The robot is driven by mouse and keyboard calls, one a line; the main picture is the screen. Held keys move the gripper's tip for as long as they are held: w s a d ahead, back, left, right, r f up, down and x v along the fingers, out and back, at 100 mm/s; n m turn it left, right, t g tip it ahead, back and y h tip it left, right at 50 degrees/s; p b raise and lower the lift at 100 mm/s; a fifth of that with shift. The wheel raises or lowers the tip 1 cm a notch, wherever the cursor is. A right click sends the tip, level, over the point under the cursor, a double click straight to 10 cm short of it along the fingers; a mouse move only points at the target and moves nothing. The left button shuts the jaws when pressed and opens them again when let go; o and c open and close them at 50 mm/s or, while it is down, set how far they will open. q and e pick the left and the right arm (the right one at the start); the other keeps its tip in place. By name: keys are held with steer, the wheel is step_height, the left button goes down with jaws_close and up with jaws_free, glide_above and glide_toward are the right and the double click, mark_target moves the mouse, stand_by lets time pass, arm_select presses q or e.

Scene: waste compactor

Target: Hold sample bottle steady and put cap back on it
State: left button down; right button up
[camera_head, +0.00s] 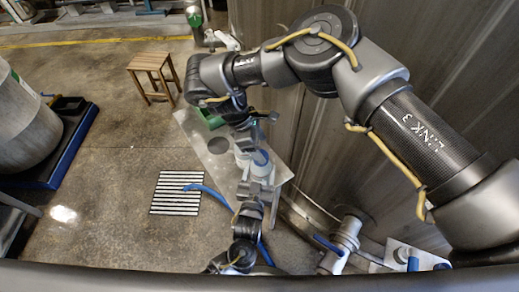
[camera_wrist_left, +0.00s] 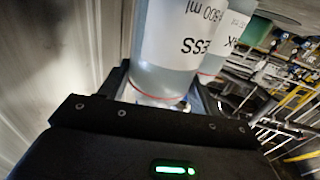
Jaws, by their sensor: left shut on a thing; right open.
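In the left wrist view a clear sample bottle (camera_wrist_left: 165,82) with a white label reading "500 ml" stands between my left fingers. My left gripper (camera_wrist_left: 160,95) is shut on it; the bottle's top is out of frame. A second labelled bottle (camera_wrist_left: 232,42) stands close behind it to the right. In the head view a small pale and blue bottle shape (camera_head: 262,163) shows above a metal shelf, just beyond my left gripper (camera_head: 256,180). My right gripper (camera_head: 258,119) is open, a little beyond the bottles. I cannot make out the cap.
The metal shelf (camera_head: 215,160) has a dark round spot and a green item (camera_head: 212,121) at its far end. A corrugated metal wall (camera_head: 290,125) rises close on the right.

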steer(key=shift+r, duration=0.3)
steer(key=shift+c, duration=0.3)
